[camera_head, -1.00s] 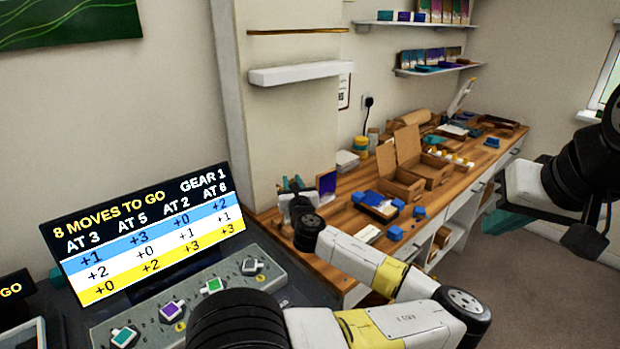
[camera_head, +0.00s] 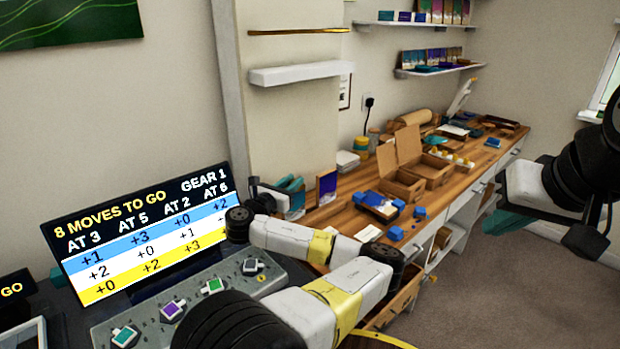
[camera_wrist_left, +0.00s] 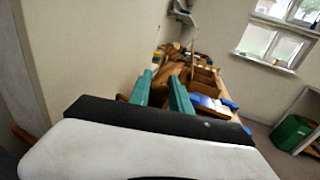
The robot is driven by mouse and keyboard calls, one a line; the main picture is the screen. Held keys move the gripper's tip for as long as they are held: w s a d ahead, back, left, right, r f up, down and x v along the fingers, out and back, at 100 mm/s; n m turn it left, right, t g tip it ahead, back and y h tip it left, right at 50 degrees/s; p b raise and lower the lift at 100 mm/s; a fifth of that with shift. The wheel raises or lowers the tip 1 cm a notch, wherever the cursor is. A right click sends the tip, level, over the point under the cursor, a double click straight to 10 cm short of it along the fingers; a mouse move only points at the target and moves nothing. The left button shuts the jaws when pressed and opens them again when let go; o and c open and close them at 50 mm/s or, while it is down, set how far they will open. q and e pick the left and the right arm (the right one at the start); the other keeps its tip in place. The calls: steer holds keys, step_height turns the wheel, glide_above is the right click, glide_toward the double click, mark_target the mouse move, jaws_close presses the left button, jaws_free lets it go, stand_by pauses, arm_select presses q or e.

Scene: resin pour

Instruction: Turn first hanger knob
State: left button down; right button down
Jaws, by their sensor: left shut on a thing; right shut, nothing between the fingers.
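A grey control panel (camera_head: 190,306) in the head view carries a row of knobs: teal (camera_head: 124,336), purple (camera_head: 172,310), green (camera_head: 212,286) and dark grey (camera_head: 252,266). No label shows which knob is the hanger's first. My left gripper (camera_head: 292,190), with teal fingers, is beyond the panel's far end, near the bench, away from the knobs. Its fingers (camera_wrist_left: 161,77) point forward in the left wrist view; what they hold cannot be made out. My right gripper (camera_head: 510,222) is shut at the right, over the floor. My left arm hides part of the panel.
A screen (camera_head: 140,235) behind the panel reads "8 MOVES TO GO" and "GEAR 1". The wooden bench (camera_head: 345,200) holds cardboard boxes (camera_head: 427,172), blue pieces (camera_head: 395,233) and an upright card (camera_head: 326,187). A white shelf (camera_head: 300,74) is above. Carpet at the right is clear.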

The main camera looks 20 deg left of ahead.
arm_select(q)
steer(key=shift+f+h, duration=0.15)
steer(key=shift+h, duration=0.15)
steer(key=c, duration=1.2)
jaws_free()
steer(key=shift+w, duration=0.1)
steer(key=shift+o, duration=0.2)
